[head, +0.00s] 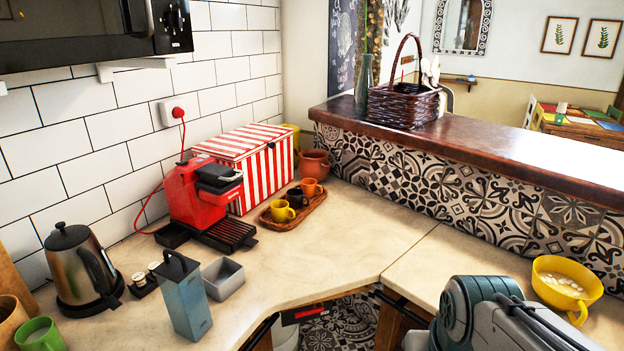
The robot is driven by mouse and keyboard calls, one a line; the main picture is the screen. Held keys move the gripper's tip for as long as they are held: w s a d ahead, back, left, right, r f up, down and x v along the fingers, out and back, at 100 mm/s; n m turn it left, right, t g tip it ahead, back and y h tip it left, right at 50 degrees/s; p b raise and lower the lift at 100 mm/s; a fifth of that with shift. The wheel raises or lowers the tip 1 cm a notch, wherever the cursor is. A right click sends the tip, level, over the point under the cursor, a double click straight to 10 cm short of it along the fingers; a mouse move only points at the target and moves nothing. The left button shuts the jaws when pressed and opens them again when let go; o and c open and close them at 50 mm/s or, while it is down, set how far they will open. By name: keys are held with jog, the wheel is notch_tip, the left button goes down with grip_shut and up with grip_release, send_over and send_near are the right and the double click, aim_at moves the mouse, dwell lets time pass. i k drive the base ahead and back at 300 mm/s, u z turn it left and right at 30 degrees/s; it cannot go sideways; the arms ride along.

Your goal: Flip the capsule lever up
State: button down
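A red coffee machine (190,195) stands on the counter against the tiled wall, left of the striped box. Its top has a dark lever part (218,174) that looks lowered over the head of the machine. A black drip tray (228,234) sticks out at its front. A red cord runs from it to a wall plug. My arm shows at the bottom right, well apart from the machine. My gripper is not in view.
A kettle (80,268), a blue-grey canister (186,297) and a grey open box (223,278) stand left and in front of the machine. A tray (309,212) with small cups is right of it. The middle counter (350,245) is clear.

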aim_at(217, 174)
jog(key=z, duration=0.1)
jog(key=i, duration=0.35)
jog(key=u, duration=1.55)
jog(key=i, duration=0.5)
jog(key=u, duration=0.05)
